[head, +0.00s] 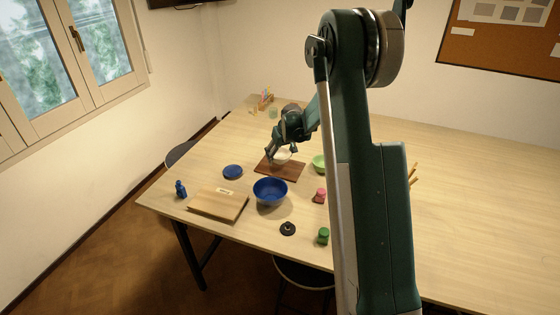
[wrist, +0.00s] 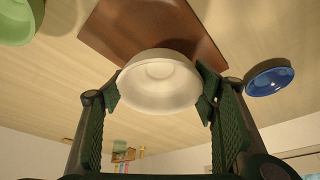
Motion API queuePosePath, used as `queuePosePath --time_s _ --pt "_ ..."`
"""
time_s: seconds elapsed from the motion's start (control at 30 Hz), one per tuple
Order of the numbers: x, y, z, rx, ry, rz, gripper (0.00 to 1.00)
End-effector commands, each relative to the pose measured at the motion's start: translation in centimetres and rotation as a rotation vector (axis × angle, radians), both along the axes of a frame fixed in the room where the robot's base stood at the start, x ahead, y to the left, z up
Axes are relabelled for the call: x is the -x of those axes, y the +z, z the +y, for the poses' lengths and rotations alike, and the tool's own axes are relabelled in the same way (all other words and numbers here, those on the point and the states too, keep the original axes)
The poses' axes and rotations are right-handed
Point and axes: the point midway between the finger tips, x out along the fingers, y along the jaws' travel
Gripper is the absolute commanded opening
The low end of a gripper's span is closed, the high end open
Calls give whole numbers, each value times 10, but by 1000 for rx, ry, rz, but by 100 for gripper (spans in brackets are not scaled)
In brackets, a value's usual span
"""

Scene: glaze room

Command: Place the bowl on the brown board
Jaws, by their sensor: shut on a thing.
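The white bowl (head: 283,157) is between the fingers of my gripper (head: 274,155) in the head view, over the brown board (head: 276,171). In the wrist view the white bowl (wrist: 158,84) sits between the two fingertips of my gripper (wrist: 160,92), one on each side. My gripper is shut on the bowl. The brown board (wrist: 150,25) shows beyond the bowl in the wrist view. Whether the bowl touches the board or hangs just above it I cannot tell.
Near the board are a green bowl (head: 318,163), a blue plate (head: 233,172), a deep blue bowl (head: 270,191) and a pink jar (head: 320,196).

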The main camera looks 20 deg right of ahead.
Motion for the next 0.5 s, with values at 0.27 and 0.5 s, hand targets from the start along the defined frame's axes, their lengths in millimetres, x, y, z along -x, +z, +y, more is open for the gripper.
queuePosePath --time_s 0.27,0.5 --pt "0 -26 0 0 0 0 45" --pt "0 -27 0 0 0 0 45"
